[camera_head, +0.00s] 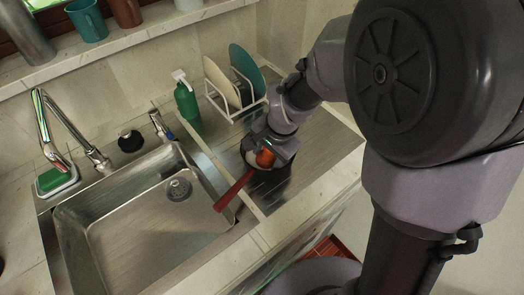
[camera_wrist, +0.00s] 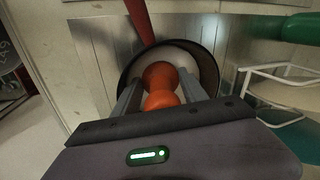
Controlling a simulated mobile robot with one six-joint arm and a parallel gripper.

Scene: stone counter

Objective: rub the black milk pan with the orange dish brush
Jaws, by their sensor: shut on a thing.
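The black milk pan (camera_head: 247,149) sits on the steel drainboard right of the sink, its red handle pointing toward the sink. In the wrist view the dark pan (camera_wrist: 209,62) lies straight ahead, its handle running up and away. My gripper (camera_head: 271,150) is over the pan, shut on the orange dish brush (camera_head: 265,158). In the wrist view the brush's rounded orange body (camera_wrist: 159,76) is between the two fingers of my gripper (camera_wrist: 160,92). A pale round area shows around it inside the pan rim. Whether the bristles touch the pan is hidden.
A white rack (camera_head: 236,108) with plates stands behind the pan, close to my arm. A green soap bottle (camera_head: 186,103) is left of the rack. The empty steel sink (camera_head: 140,225) and faucet (camera_head: 70,130) lie left. A sponge (camera_head: 56,179) rests beside the faucet.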

